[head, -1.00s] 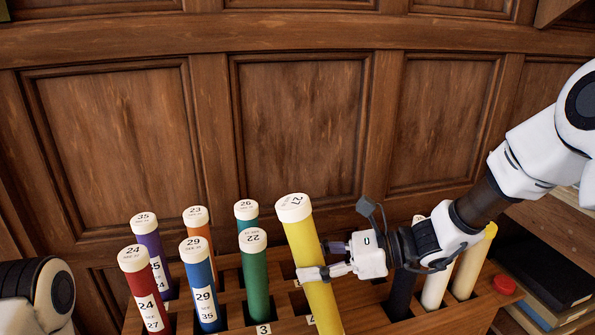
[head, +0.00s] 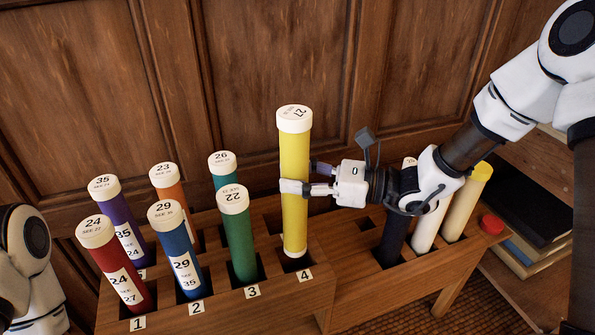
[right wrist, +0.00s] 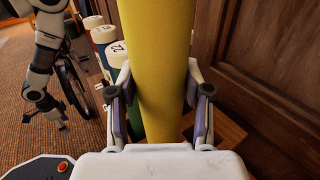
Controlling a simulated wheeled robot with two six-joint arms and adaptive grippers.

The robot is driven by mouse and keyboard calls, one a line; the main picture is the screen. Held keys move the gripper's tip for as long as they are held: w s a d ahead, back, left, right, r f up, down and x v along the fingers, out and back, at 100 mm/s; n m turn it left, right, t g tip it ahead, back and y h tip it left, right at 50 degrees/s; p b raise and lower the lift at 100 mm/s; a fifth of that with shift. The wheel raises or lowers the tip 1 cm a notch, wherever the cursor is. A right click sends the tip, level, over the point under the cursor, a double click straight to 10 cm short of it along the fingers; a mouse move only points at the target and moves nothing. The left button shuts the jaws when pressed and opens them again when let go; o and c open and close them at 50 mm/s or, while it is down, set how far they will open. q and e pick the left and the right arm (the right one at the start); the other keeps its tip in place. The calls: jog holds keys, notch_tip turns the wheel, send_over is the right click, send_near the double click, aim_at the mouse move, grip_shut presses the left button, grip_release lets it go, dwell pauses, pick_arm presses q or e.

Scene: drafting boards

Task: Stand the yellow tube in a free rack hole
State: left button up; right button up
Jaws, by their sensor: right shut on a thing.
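The yellow tube (head: 295,160), white-capped and marked 27, is upright in my right gripper (head: 298,180). The gripper is shut around its middle, and both fingers flank the yellow tube (right wrist: 158,75) in the right wrist view. The tube's lower end shows at the hole labelled 4 in the front row of the wooden rack (head: 235,308); I cannot tell whether it has entered the hole. My left gripper (right wrist: 45,121) shows small at the left of the right wrist view, its fingers apart and empty. Only part of the left arm shows in the head view.
Red (head: 116,270), blue (head: 178,252) and green (head: 239,245) tubes stand in front holes 1 to 3. Purple (head: 122,222), orange (head: 176,205) and teal (head: 222,180) tubes stand behind. Dark, white and cream (head: 462,212) tubes stand right, below my right arm. Wood panelling rises behind.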

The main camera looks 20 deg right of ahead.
aim_at(298, 221)
jog(key=shift+f+b, duration=4.5)
jog(key=shift+f, duration=1.5)
jog(key=o, duration=1.4)
jog(key=v, duration=1.2)
jog(key=shift+w, duration=0.1)
